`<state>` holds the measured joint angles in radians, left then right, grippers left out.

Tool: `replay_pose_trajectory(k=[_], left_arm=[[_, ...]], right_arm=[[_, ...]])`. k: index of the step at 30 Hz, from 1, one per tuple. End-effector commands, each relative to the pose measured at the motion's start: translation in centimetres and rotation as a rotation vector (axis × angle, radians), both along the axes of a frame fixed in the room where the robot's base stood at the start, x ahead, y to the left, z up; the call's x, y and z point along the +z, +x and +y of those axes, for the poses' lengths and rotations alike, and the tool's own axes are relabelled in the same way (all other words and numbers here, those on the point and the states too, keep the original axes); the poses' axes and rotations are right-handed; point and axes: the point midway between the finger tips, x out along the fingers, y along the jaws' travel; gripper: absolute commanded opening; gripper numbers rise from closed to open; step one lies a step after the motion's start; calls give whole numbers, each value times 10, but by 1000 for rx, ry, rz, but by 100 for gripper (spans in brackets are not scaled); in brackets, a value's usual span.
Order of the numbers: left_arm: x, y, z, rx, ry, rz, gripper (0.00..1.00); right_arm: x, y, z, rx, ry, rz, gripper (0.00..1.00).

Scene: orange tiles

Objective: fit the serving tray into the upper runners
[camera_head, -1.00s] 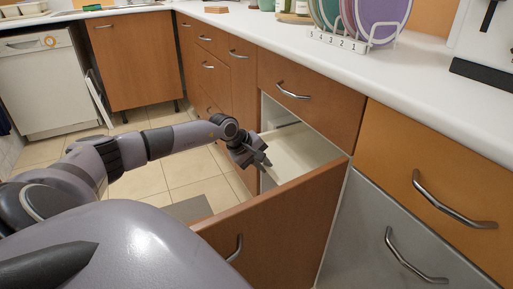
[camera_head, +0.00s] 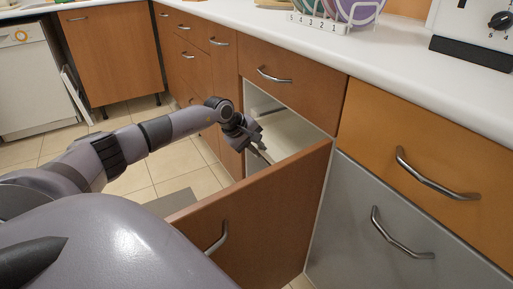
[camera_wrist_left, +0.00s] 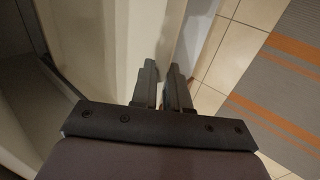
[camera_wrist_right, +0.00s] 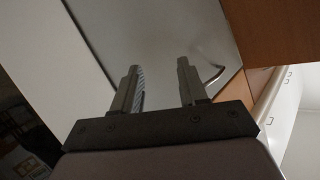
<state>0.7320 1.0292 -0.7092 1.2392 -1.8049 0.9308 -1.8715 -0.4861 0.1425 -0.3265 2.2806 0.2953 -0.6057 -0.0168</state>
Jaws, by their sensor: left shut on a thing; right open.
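I cannot pick out the serving tray for certain in any view. A pulled-out drawer with a brown wooden front (camera_head: 265,195) and pale inside stands under a closed drawer in the head view. My left gripper (camera_head: 258,148) is at the drawer's left side. In the left wrist view its fingers (camera_wrist_left: 163,88) are close together on a thin pale edge, which looks like the drawer's side wall. A thin metal rail (camera_head: 270,112) shows inside the cabinet opening; I cannot tell if it is a runner. My right gripper (camera_wrist_right: 160,88) is open and empty, seen only in its wrist view.
A closed drawer (camera_head: 290,88) is above the opening. A grey cabinet front (camera_head: 385,225) and an orange drawer (camera_head: 430,150) are at right. The white counter (camera_head: 300,48) holds a plate rack (camera_head: 318,24). A white panel (camera_head: 76,95) leans at far left. Tiled floor is mostly clear.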

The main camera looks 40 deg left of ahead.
Motion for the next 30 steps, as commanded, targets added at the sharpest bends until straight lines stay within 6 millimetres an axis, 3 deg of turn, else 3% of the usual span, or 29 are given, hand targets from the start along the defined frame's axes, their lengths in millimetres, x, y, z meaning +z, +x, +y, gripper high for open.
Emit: replay_pose_trajectory(k=[8,9,11,20,30], left_arm=[[2,1,0,1,-1,-5,0],[2,1,0,1,-1,-5,28],[1,1,0,1,0,-4,44],[0,-1,1,0,1,2,44],[39,-26,9,1,4,-1,44]], right_arm=[[-3,0,0,0,-5,5,43],[-3,0,-1,0,-6,5,43],[-4,0,-1,0,-7,5,43],[-3,1,-1,-1,-8,5,43],[10,3,-12,-25,-69,-19,43]])
